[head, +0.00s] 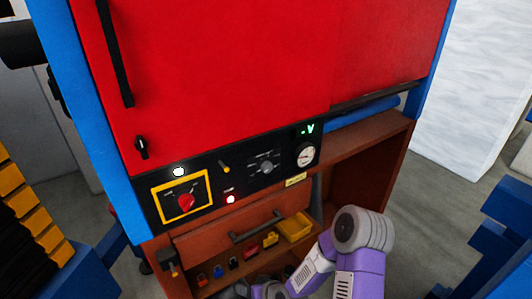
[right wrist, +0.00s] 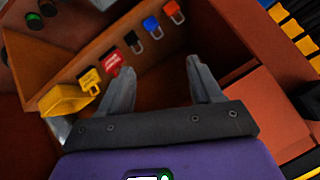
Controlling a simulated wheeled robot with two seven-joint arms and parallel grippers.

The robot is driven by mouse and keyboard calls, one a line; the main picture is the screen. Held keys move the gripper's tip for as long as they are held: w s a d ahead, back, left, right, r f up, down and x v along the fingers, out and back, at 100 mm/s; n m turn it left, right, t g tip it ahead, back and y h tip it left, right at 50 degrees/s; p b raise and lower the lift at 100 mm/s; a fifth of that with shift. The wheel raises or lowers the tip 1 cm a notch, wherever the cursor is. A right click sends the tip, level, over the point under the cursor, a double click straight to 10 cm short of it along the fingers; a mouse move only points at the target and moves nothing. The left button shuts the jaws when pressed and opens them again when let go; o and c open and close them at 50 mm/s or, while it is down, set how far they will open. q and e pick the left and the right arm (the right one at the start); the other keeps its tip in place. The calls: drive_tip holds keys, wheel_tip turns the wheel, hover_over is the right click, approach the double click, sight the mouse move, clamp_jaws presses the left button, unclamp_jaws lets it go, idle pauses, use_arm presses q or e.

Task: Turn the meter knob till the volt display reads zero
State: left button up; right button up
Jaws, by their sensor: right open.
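The volt display (head: 308,129) glows green at the upper right of the black control panel in the head view. It shows a short mark and a V; I cannot make out a clear number. A round dial meter (head: 305,155) with a white face sits just below it. A dark rotary knob (head: 266,167) with markings around it is left of the dial; I cannot tell for certain that it is the meter knob. My right gripper (right wrist: 162,84) is open and empty in the right wrist view, below the panel near the hanging padlocks. My left gripper is out of view.
A red rotary switch (head: 186,202) on a yellow plate is at the panel's left. Below are a drawer handle (head: 257,228), several coloured padlocks and a yellow bin (head: 296,227). A brown open compartment (head: 365,170) lies right of the panel. Blue frame posts flank the red door (head: 220,70).

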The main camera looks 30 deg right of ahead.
drive_tip(key=w+d+r+t+h+p, duration=0.1)
drive_tip(key=w+d+r+t+p, duration=0.2)
drive_tip(key=r, duration=0.5)
drive_tip(key=w+d+r+t+p, duration=0.1)
drive_tip(key=w+d+r, duration=0.1)
drive_tip(key=d+r, duration=0.45)
drive_tip(key=n+t+p, duration=0.3)
drive_tip(key=t+p, duration=0.2)
drive_tip(key=p, duration=0.1)
approach(268, 169)
drive_tip(key=w, duration=0.2)
use_arm(q)
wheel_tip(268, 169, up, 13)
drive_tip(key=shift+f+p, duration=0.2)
drive_tip(key=shift+p, duration=0.1)
use_arm(e)
drive_tip(key=shift+h, duration=0.4)
drive_tip(key=w, duration=0.4)
drive_tip(key=w+a, duration=0.1)
drive_tip(key=w, duration=0.1)
drive_tip(key=shift+w, duration=0.25)
drive_tip(key=c, duration=1)
